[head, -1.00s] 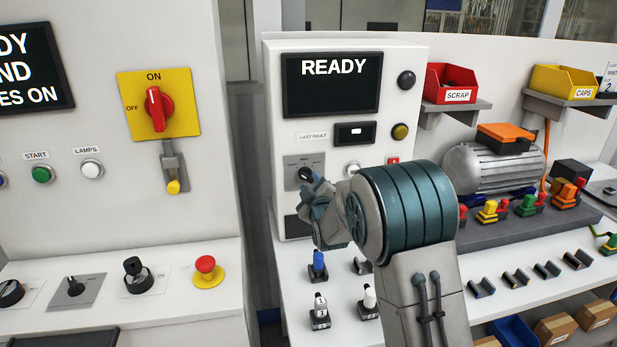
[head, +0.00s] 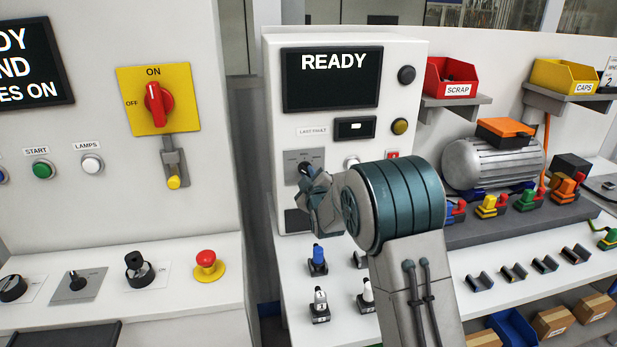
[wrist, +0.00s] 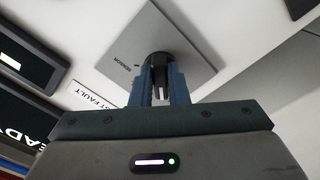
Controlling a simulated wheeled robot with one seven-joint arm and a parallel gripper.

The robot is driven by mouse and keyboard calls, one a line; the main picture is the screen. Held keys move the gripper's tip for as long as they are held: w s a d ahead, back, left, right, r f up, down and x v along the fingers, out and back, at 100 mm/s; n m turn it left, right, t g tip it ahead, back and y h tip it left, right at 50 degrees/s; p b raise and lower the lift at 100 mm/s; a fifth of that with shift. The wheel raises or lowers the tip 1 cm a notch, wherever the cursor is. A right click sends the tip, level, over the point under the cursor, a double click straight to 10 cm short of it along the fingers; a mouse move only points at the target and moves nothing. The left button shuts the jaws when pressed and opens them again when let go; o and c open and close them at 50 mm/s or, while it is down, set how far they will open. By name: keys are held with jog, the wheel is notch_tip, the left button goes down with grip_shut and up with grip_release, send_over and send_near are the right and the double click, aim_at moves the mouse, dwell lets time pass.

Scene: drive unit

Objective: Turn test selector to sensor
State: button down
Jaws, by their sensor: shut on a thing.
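The test selector is a dark knob (wrist: 158,60) on a grey plate (wrist: 187,35) on the white test panel. In the head view, the plate (head: 292,158) is below the LAST FAULT label, and the knob (head: 304,168) is partly covered by my gripper. In the wrist view, my gripper (wrist: 161,75) has its two blue fingers closed on both sides of the knob. Small lettering that appears to read SENSOR is beside the knob on the plate. My gripper also shows in the head view (head: 307,180). The knob's exact pointing direction is hard to make out.
The screen (head: 332,80) reads READY above the selector. Several upright plugs (head: 318,262) stand on the bench below my arm. A red SCRAP bin (head: 452,78) is further right.

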jog(key=shift+f+m+b, duration=0.25)
jog(key=shift+m+b, duration=0.05)
jog(key=shift+b, duration=0.35)
jog(key=m+b, duration=0.6)
jog(key=b, duration=0.2)
jog(key=m+b, duration=0.6)
jog(key=b, duration=0.2)
jog(key=m+b, duration=0.7)
jog(key=b, duration=0.1)
jog(key=shift+s+a+r, duration=0.1)
jog(key=shift+a+r, duration=0.1)
jog(key=shift+a, duration=0.2)
jog(key=c, duration=1.4)
grip_release()
